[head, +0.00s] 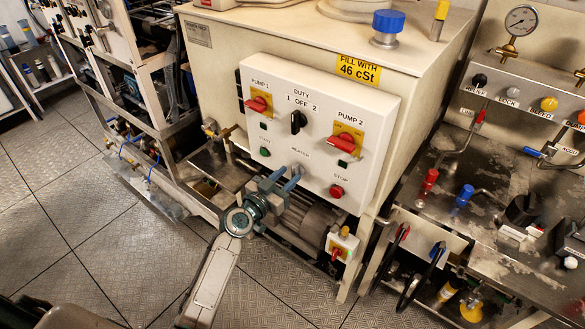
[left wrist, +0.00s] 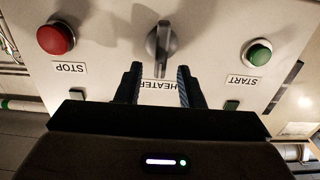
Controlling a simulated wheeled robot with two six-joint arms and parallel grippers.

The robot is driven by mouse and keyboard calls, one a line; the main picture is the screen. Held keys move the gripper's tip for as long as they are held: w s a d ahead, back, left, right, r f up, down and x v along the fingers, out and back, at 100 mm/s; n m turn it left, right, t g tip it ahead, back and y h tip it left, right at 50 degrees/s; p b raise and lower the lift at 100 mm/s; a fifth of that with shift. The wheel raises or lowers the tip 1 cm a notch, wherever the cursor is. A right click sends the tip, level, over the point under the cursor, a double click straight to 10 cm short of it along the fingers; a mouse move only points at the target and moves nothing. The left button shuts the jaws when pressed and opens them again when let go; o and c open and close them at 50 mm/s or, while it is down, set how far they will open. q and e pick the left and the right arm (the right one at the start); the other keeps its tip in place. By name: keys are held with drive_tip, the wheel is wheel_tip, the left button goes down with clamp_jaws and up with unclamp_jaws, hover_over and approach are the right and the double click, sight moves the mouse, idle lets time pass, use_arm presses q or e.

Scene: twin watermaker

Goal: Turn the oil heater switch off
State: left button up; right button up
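The heater switch is a grey rotary knob (left wrist: 161,46) on the white control panel (head: 375,110). In the left wrist view its handle stands about upright, above the upside-down HEATER label (left wrist: 158,86). In the head view the knob (head: 297,168) is small and partly covered by my fingers. My left gripper (head: 284,180) is in front of the panel's lower edge. My right gripper is in neither view.
A green START button (left wrist: 259,53) and a red STOP button (left wrist: 56,38) flank the knob. Above are the red pump switches (head: 258,104) and (head: 342,143) and the black duty switch (head: 298,121). A motor (head: 306,217) sits below the panel.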

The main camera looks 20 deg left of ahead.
use_arm(q)
drive_tip(key=shift+x, duration=1.3)
clamp_jaws()
drive_tip(key=shift+a+n, duration=0.1)
drive_tip(key=shift+n, duration=0.3)
drive_tip(key=n, duration=0.5)
drive_tip(key=a+f+n+b, duration=0.1)
drive_tip(key=n, duration=0.5)
drive_tip(key=f+n, duration=0.1)
drive_tip(key=n, duration=0.5)
drive_tip(key=shift+w+a+b, duration=0.3)
